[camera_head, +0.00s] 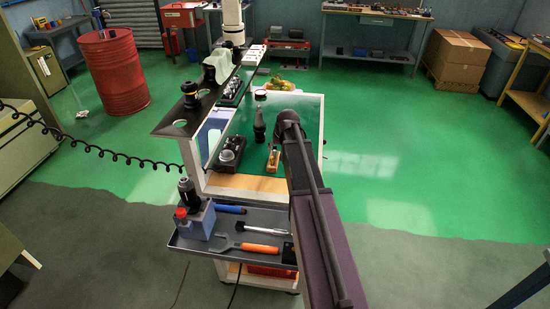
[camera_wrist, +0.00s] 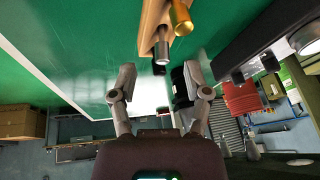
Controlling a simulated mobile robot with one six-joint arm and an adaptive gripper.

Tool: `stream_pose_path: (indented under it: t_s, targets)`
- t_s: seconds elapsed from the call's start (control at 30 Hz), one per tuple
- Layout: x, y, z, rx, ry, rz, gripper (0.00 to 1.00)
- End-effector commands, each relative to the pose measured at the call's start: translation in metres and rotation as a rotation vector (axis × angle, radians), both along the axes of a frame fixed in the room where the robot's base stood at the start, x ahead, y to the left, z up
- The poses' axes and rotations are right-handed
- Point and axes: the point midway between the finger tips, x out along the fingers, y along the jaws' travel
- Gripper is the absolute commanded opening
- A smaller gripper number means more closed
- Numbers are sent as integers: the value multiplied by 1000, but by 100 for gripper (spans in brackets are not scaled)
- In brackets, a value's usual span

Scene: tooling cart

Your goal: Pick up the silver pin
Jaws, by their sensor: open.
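The silver pin (camera_wrist: 162,46) shows in the wrist view as a short grey metal cylinder at a tan wooden block (camera_wrist: 149,24). A gold pin (camera_wrist: 181,18) sits beside it on the right. My gripper (camera_wrist: 159,72) is open, its two grey fingers apart with nothing held between them. The silver pin lies ahead of the gap between the fingertips, apart from both. In the head view, the wooden block (camera_head: 272,162) stands on the cart's green top, just left of my arm. My gripper cannot be made out there, and the pins are too small to tell apart.
A dark bottle-shaped tool holder (camera_head: 259,127) and a black tray with round parts (camera_head: 230,152) stand left of the block. A raised dark shelf (camera_head: 205,98) runs along the cart's left side. The lower tray (camera_head: 190,245) holds several tools. Green top (camera_head: 305,112) is bare behind the block.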

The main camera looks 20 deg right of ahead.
Motion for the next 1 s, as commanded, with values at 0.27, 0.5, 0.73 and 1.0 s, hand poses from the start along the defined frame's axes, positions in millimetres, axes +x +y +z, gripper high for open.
stream_pose_path:
  t_s: [0.27, 0.5, 0.73, 1.0]
  targets:
    - [12, 2, -25, 0, 0, 1, 62]
    - [16, 2, -34, 0, 0, 0, 62]
    - [17, 2, -34, 0, 0, 0, 62]
    - [17, 2, -33, 0, 0, 0, 62]
